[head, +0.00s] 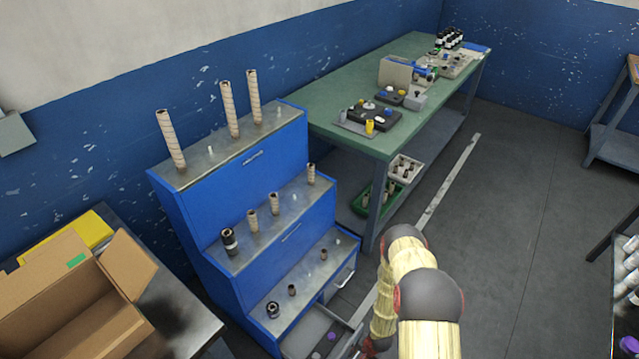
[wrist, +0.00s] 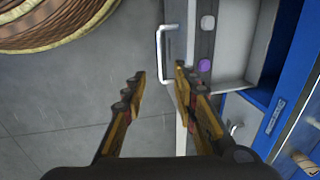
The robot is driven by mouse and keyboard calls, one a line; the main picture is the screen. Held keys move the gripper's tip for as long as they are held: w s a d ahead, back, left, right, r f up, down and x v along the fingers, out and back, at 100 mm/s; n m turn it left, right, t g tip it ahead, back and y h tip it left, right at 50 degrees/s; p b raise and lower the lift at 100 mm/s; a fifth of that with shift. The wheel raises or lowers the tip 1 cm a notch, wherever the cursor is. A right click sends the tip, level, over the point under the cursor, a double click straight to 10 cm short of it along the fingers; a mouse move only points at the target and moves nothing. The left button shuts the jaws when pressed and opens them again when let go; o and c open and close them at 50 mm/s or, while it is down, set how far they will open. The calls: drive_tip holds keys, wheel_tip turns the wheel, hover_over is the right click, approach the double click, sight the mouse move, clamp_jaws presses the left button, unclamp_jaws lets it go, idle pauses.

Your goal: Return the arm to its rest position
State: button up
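My gripper (wrist: 161,76) shows in the wrist view with its two fingers apart and nothing between them. It hangs over the floor beside the front of an open grey drawer (wrist: 187,95), whose white handle (wrist: 159,55) lies just beyond the fingertips. I cannot tell whether it touches the drawer. In the head view my arm (head: 408,285) is bent at the lower middle, in front of the blue stepped cabinet (head: 215,232); the gripper itself is mostly hidden or out of frame there.
The open drawer (head: 307,328) juts from the cabinet's bottom and holds a purple piece. Upright rolls stand on the cabinet's steps. A green workbench (head: 325,95) stands behind. A cardboard box (head: 60,300) is at left.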

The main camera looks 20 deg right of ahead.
drive_tip(key=s+r+n+g, duration=0.4)
drive_tip(key=s+g, duration=0.1)
drive_tip(key=s, duration=0.7)
drive_tip(key=w+r+n+h, duration=0.15)
drive_tip(key=w+r, duration=0.35)
drive_tip(key=r, duration=1.5)
drive_tip(key=w+r+n+y, duration=0.1)
drive_tip(key=w+r+n, duration=0.25)
drive_tip(key=r, duration=1.55)
drive_tip(key=s+a+r+t, duration=0.1)
drive_tip(key=a+r+t, duration=0.2)
drive_tip(key=r, duration=0.9)
drive_tip(key=s+a+r+n+t, duration=0.1)
drive_tip(key=s+a+r+t, duration=0.1)
drive_tip(key=r, duration=1)
drive_tip(key=s+a+r+n+t, duration=0.1)
drive_tip(key=s+a+r+t, duration=0.1)
drive_tip(key=r, duration=1)
drive_tip(key=a+t, duration=0.1)
drive_tip(key=a, duration=0.1)
drive_tip(key=shift+a+r+t+h, duration=0.25)
drive_tip(key=shift+a+t+h, duration=0.05)
drive_tip(key=shift+t+h, duration=0.1)
